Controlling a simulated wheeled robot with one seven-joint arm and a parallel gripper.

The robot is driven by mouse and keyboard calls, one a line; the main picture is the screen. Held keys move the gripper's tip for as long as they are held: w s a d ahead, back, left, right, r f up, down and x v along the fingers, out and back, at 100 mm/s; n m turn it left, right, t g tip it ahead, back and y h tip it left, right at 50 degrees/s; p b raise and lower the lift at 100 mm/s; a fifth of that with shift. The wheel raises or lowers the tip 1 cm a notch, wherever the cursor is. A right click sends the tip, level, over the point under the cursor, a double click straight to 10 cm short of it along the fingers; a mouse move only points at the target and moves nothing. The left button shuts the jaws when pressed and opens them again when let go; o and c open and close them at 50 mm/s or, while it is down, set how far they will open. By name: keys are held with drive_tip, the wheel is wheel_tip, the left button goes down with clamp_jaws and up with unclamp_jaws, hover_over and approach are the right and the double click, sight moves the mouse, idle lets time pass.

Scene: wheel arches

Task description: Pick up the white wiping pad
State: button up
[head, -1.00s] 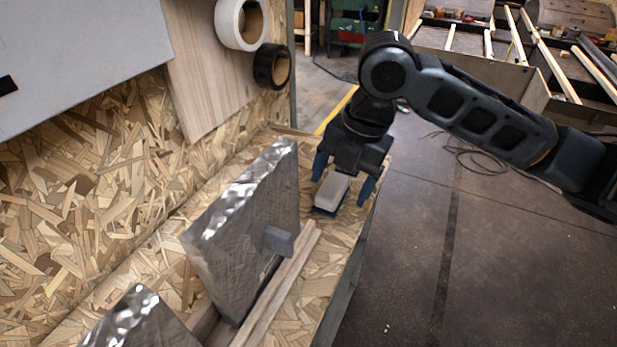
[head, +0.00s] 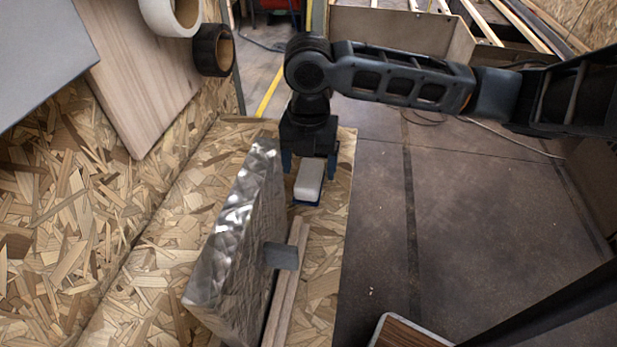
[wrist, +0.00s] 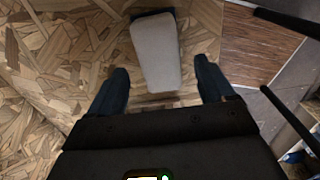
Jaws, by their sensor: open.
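The white wiping pad (head: 309,178) has a pale block top and a dark blue edge underneath. It lies on the chipboard ledge near its right edge. In the wrist view the pad (wrist: 156,50) is at the top centre, with its near end between the lines of the two fingers. My gripper (head: 310,166) is open and empty, just behind and above the pad, with a finger toward each side. In the wrist view its blue fingers (wrist: 161,84) are spread wider than the pad. I cannot tell the exact height gap.
A shiny foil-faced block (head: 237,240) stands left of the pad, with a grey piece (head: 281,256) on its side and wooden strips (head: 287,290) beside it. A chipboard wall is at left. White tape (head: 172,14) and black tape (head: 213,50) are at upper left.

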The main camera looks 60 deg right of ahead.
wheel_tip(320, 180, down, 2)
drive_tip(key=c, duration=1.1)
drive_tip(key=shift+c, duration=0.3)
drive_tip(key=shift+r, duration=0.55)
wheel_tip(320, 180, up, 3)
drive_tip(key=shift+s+d+r, duration=0.15)
drive_tip(key=s+d+r+b, duration=0.1)
drive_tip(key=s+d+r, duration=0.5)
drive_tip(key=s, duration=0.3)
drive_tip(key=shift+s+r+b, duration=0.3)
